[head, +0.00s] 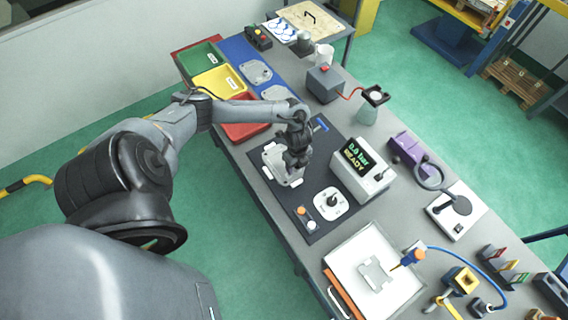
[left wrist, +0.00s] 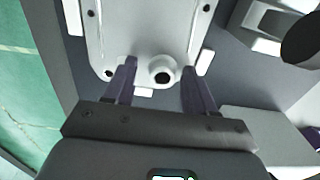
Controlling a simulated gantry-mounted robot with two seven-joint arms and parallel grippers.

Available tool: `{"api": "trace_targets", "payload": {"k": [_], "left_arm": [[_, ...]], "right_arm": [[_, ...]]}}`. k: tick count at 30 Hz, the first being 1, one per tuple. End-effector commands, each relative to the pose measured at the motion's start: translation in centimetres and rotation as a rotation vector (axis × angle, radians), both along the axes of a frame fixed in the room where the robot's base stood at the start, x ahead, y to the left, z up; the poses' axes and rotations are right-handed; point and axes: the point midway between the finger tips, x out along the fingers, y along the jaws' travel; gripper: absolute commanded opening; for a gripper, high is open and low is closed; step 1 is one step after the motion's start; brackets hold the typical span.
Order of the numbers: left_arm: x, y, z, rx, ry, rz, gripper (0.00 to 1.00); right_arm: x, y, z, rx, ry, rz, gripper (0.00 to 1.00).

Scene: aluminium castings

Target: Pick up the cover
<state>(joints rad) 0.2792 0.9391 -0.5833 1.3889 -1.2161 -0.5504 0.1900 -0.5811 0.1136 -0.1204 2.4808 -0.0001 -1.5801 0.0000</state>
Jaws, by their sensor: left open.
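A light grey metal part with a flange and bolt holes, seemingly the cover (head: 283,172), lies on the dark mat. Its near end fills the top of the left wrist view (left wrist: 145,35), with a round boss (left wrist: 162,70) that has a dark hole. My left gripper (head: 297,160) is over this part, pointing down. In the left wrist view its two fingers (left wrist: 159,78) are open, one on each side of the boss. Nothing is visibly held, and I cannot tell whether the fingers touch the part. My right gripper is not in view.
A pale plate with a black knob (head: 331,203) and a display box (head: 362,170) stand to the right. Grey flat plates (head: 257,72) lie on a blue mat. Green, yellow (head: 218,80) and red bins line the left edge. A white tray (head: 350,258) is in front.

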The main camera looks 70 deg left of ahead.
Motion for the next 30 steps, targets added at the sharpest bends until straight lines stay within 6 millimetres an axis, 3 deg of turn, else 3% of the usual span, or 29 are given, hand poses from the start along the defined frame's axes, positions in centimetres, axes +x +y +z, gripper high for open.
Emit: {"api": "trace_targets", "payload": {"k": [8, 18, 30], "left_arm": [[0.02, -0.02, -0.21, 0.000, -0.001, -0.001, 0.54], [0.02, -0.01, -0.19, 0.000, -0.001, 0.000, 0.02], [0.05, 0.03, 0.00, 0.000, -0.002, 0.000, 0.00]], "right_arm": [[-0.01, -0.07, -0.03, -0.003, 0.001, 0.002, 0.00], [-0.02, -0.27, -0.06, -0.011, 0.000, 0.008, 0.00], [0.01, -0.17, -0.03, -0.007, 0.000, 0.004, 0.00]]}}
